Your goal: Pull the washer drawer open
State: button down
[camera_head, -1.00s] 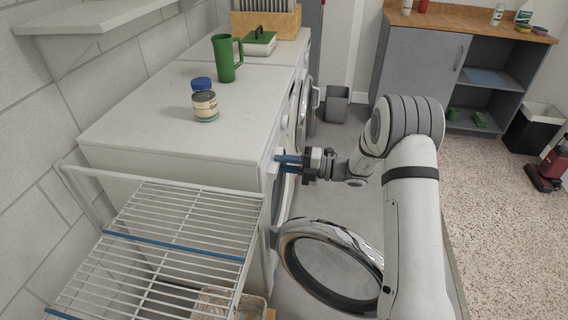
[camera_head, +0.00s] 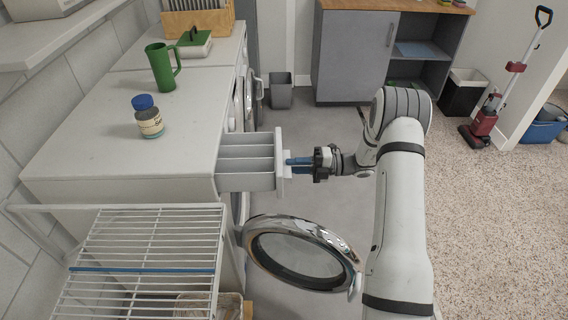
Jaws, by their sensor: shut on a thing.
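The washer (camera_head: 120,140) is a white machine at the left, with its round chrome-rimmed door (camera_head: 303,254) standing open low in front. Its drawer (camera_head: 247,163) is pulled well out of the upper front, and its inner compartments show from above. My gripper (camera_head: 292,162) is at the drawer's white front panel, its blue fingers shut on the front edge or handle. The exact grip point is small and partly hidden by the fingers.
A blue-lidded jar (camera_head: 149,118) and a green mug (camera_head: 162,68) stand on the washer top. A white wire rack (camera_head: 145,255) stands close below the drawer at left. A grey bin (camera_head: 281,92), grey cabinet (camera_head: 352,58) and red vacuum (camera_head: 484,122) are farther back.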

jog(key=shift+s+f, duration=0.15)
jog(key=shift+f, duration=0.2)
jog(key=c, duration=1.5)
grip_release()
jog(key=shift+c, duration=0.2)
jog(key=shift+o, duration=1.1)
jog(key=shift+r, duration=0.1)
jog(key=d, duration=0.7)
jog(key=shift+w+d, duration=0.25)
jog(key=shift+d, duration=0.15)
jog(key=shift+r, duration=0.1)
